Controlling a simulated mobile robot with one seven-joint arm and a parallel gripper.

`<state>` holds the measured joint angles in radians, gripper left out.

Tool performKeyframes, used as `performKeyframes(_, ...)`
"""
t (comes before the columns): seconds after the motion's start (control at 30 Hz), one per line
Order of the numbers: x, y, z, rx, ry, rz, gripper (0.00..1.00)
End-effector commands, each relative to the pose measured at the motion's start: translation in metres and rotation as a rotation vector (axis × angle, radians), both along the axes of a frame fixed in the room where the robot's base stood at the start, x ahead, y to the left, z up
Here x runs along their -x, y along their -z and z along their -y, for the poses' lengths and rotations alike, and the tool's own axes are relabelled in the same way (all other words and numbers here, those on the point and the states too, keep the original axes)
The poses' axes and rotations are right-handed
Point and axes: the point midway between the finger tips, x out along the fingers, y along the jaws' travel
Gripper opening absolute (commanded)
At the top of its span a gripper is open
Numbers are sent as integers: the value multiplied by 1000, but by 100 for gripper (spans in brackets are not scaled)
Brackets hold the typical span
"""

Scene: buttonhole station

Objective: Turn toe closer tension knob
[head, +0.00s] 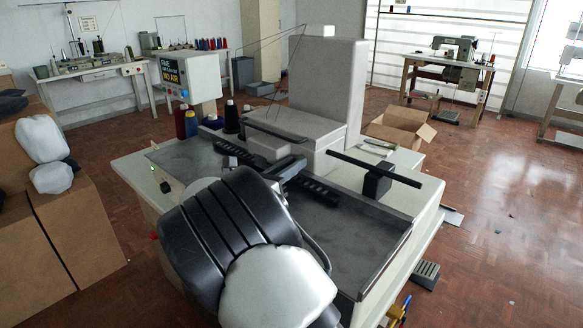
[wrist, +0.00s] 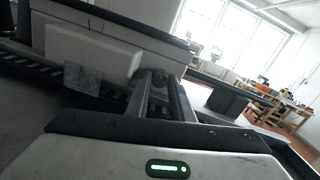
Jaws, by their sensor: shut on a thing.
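My gripper (wrist: 160,90) reaches away from the camera in the wrist view, its two dark fingers close together. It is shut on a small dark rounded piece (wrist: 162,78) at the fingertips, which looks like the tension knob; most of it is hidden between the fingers. A pale machine block (wrist: 92,54) stands just left of the fingertips. In the head view my black and white arm covers the front of the grey sewing machine (head: 327,95), and the fingertips and the knob are hidden.
The machine stands on a table with a dark top (head: 345,220). A black bar on a block (head: 377,180) lies to the right. Thread cones (head: 186,122) and a control box (head: 188,77) stand at the left. An open carton (head: 400,130) is behind.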

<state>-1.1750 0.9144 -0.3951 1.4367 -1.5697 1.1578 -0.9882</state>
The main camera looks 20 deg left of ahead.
Motion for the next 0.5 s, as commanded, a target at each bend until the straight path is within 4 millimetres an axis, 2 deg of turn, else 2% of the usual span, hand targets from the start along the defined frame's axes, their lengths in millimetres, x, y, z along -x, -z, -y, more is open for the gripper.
performKeyframes(0.27, 1, 1, 0, -3, 0, 1, 0)
performKeyframes(0.3, 1, 1, 0, -3, 0, 1, 27)
performKeyframes(0.5, 0, 0, 0, -3, 0, 1, 28)
